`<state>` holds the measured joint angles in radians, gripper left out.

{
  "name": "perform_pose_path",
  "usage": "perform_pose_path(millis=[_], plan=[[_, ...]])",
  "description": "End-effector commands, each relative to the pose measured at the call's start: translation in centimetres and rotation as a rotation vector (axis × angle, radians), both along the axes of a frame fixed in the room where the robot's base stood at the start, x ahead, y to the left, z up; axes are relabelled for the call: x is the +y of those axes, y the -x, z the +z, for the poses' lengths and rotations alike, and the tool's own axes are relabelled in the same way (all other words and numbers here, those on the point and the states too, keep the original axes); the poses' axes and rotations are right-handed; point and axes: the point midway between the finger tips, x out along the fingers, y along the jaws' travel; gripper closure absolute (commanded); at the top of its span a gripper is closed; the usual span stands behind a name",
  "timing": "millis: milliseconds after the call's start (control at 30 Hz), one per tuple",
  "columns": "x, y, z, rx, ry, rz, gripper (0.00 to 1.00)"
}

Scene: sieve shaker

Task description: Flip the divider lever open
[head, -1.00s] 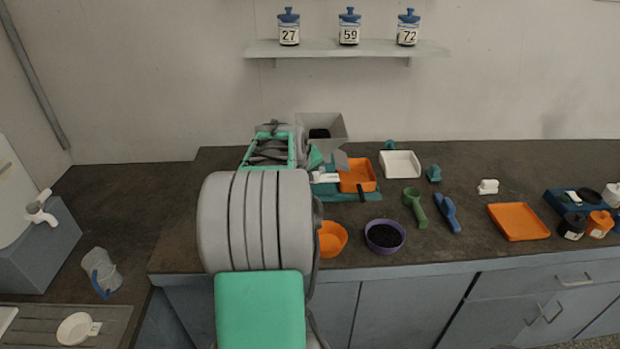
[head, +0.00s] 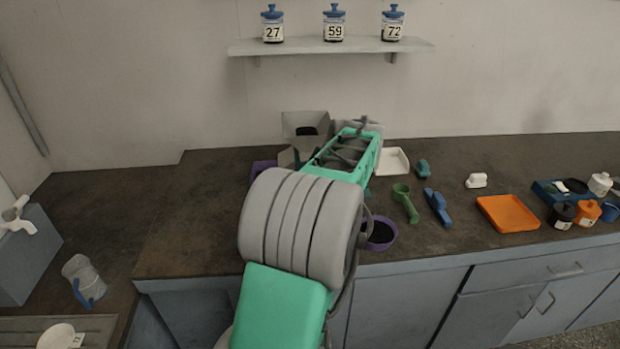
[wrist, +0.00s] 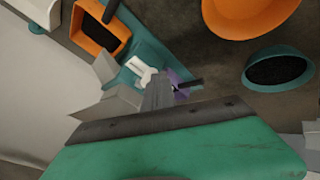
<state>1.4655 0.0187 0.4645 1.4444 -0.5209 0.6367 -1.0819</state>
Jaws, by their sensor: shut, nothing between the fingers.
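The shaker's grey hopper (head: 304,124), dark inside, shows in the head view behind my arm, which hides most of the device. In the wrist view, a small white piece (wrist: 142,68), which looks like the divider lever, sits on the teal base (wrist: 150,38). It lies between an orange tray (wrist: 98,28) and a purple tray (wrist: 182,76), each with a dark handle. My gripper (wrist: 158,77) is shut and empty. Its grey fingertips appear just below the white piece in the picture; I cannot tell whether they touch. The gripper is hidden in the head view.
An orange bowl (wrist: 245,14) and a bowl of black grains (wrist: 278,70) stand beside the device. A green scoop (head: 405,203), blue brush-like tool (head: 437,206) and orange tray (head: 507,213) lie to the right. A shelf (head: 330,47) with jars hangs above.

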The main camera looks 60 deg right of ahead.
Motion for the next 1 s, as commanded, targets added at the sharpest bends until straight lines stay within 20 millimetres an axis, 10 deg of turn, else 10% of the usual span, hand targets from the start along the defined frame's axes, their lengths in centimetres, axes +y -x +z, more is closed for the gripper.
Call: perform_pose_path(millis=[1000], plan=[[-0.7, -1.4, 0.2, -0.004, 0.008, 0.079, 1.0]])
